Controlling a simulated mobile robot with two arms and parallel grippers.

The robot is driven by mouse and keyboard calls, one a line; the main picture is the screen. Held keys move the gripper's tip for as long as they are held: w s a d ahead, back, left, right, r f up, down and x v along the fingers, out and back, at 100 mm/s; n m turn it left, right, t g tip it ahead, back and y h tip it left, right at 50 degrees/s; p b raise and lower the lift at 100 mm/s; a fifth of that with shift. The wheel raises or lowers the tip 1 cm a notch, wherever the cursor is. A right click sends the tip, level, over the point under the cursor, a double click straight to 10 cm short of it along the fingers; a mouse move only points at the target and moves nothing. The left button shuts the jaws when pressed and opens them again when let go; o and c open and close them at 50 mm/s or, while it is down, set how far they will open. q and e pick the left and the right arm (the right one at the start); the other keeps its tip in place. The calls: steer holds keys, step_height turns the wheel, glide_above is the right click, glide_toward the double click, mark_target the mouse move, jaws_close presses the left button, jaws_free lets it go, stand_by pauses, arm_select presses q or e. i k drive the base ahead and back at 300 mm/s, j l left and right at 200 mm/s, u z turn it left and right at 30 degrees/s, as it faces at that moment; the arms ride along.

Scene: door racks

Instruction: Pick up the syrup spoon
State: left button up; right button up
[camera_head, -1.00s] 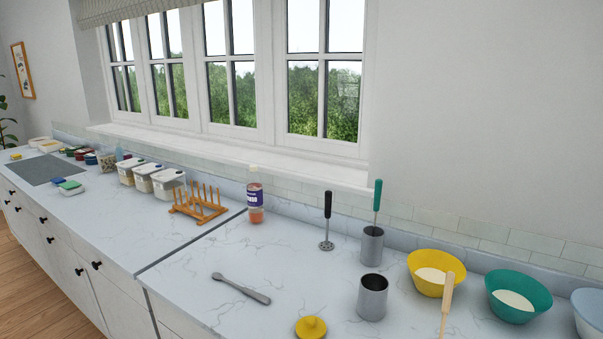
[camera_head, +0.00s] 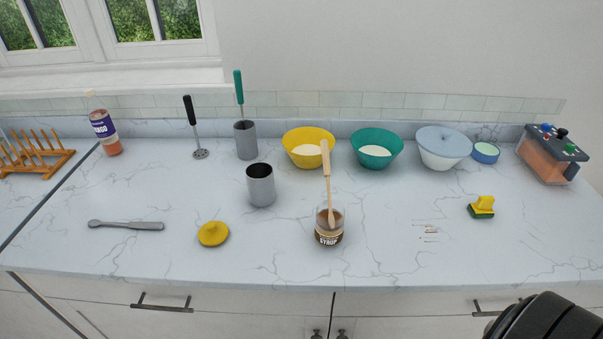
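The syrup spoon (camera_head: 326,172) has a pale wooden handle. It stands nearly upright in an open glass jar (camera_head: 329,235) with a "SYRUP" label and brown contents, near the front of the counter. The spoon's lower end is inside the jar and partly hidden. A yellow knobbed lid (camera_head: 213,234) lies left of the jar. Neither of my grippers is in view; a dark, rounded part, probably of my own body, shows at the lower right.
A grey utensil (camera_head: 126,225) lies left. A yellow-green sponge (camera_head: 481,207) sits right, with brown marks (camera_head: 430,232) nearby. The front edge is clear.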

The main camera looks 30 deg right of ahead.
mark_target(324, 143)
steer(key=j+z, duration=0.2)
steer(key=z, duration=0.2)
steer(key=i+j+z, duration=0.1)
steer(key=z, duration=0.3)
steer(key=j+z, duration=0.4)
steer(key=k+l, duration=0.05)
steer(key=l, duration=0.1)
